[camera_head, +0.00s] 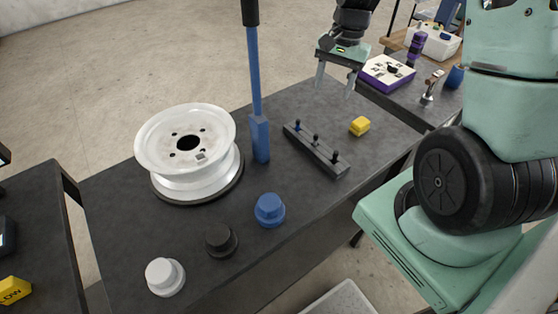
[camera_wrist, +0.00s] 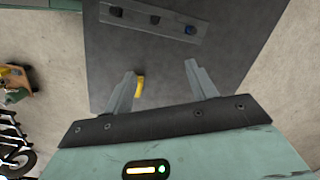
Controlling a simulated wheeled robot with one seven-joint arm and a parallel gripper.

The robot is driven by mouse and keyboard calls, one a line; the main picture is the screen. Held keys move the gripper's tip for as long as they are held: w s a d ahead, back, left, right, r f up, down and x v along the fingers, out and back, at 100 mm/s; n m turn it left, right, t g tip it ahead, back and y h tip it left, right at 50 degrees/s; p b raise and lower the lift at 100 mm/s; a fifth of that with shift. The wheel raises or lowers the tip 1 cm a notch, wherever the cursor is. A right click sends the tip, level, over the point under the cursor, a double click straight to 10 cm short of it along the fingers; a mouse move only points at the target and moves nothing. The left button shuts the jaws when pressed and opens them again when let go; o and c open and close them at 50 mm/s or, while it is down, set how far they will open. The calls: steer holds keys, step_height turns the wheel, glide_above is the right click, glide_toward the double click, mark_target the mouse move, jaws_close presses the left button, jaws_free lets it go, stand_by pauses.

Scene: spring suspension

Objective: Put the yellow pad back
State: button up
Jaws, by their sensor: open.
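The yellow pad (camera_head: 360,126) is a small yellow block lying on the dark table, to the right of a dark bar with several pegs. It also shows in the wrist view (camera_wrist: 139,86), beside the left fingertip and partly hidden by that finger. My gripper (camera_head: 335,85) is open and empty, with its fingers pointing down. It is above the far part of the table, up and to the left of the pad in the head view. In the wrist view the fingertips (camera_wrist: 161,68) are wide apart with bare table between them.
The peg bar (camera_head: 316,148) lies mid-table. A blue upright post (camera_head: 257,100) and a white wheel rim (camera_head: 186,145) stand to its left. Blue (camera_head: 269,209), black (camera_head: 221,240) and white (camera_head: 165,276) knobs sit along the front. A purple-edged white box (camera_head: 387,73) is at the back right.

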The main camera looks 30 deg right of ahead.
steer(key=s+a+r+n, duration=0.25)
steer(key=a+n, duration=0.25)
steer(key=a, duration=0.6)
steer(key=s+a+r+n, duration=0.2)
steer(key=s+a+n, duration=0.25)
steer(key=a, duration=0.55)
steer(key=s+a+r+n, duration=0.2)
steer(key=s+a+n, duration=0.6)
steer(key=s, duration=0.5)
steer(key=shift+a+n+h, duration=0.25)
steer(key=shift+n+h, duration=0.15)
steer(key=shift+n, duration=0.65)
